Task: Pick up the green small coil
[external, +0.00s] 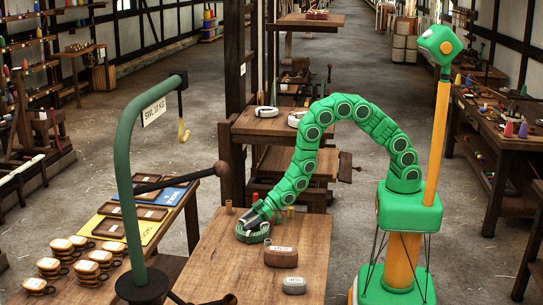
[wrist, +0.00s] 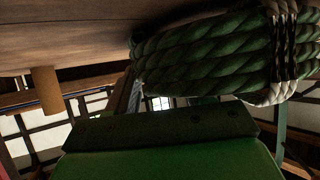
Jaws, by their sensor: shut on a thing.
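The green small coil (external: 254,237) is a thick green rope bundle at the far left part of the wooden table. My gripper (external: 250,222) reaches down from the upper right and is shut on the coil. The coil is at or very close to the tabletop; I cannot tell whether it touches. The fingertips are mostly hidden in both views.
A green hook stand (external: 128,190) rises at the left, beside trays (external: 143,211). The table's left middle is clear.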

